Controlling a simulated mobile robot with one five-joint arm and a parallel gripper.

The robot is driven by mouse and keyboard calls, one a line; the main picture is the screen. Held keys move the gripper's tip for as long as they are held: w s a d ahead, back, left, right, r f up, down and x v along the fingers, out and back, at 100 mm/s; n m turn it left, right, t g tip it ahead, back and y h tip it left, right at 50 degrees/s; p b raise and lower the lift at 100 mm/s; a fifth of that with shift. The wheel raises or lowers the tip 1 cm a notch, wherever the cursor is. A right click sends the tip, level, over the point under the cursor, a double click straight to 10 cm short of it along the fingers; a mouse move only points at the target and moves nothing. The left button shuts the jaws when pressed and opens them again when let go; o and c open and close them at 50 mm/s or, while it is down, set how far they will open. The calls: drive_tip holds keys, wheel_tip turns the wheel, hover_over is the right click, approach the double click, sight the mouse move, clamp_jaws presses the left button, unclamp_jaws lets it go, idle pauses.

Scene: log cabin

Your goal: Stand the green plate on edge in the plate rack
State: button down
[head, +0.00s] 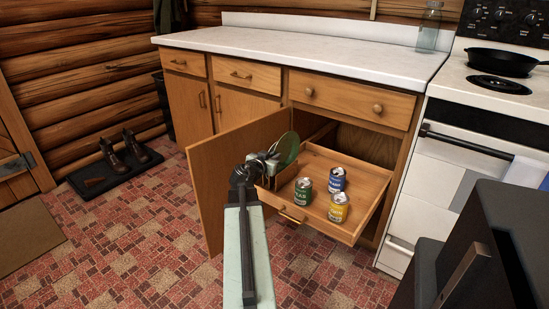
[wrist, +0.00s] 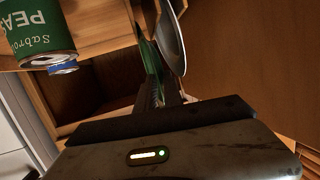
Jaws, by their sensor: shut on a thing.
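The green plate (head: 287,148) stands on edge at the left side of the pulled-out wooden tray in the head view. It also shows nearly edge-on in the wrist view (wrist: 151,62). My gripper (head: 268,164) is shut on the plate's near part. A pale grey plate (wrist: 171,40) stands on edge close beside the green one in the wrist view. Wooden parts at the tray's left may belong to the plate rack, but my gripper and the plates hide most of it. I cannot tell whether the green plate rests in a slot.
The pull-out tray (head: 345,174) holds a green can (head: 303,193), a blue can (head: 337,180) and a yellow can (head: 339,208). The open cabinet door (head: 222,185) stands just left of my gripper. The stove (head: 462,150) is at the right.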

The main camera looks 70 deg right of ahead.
drive_tip(key=shift+f+b, duration=1.25)
drive_tip(key=shift+f, duration=0.3)
drive_tip(key=c, duration=1.4)
unclamp_jaws()
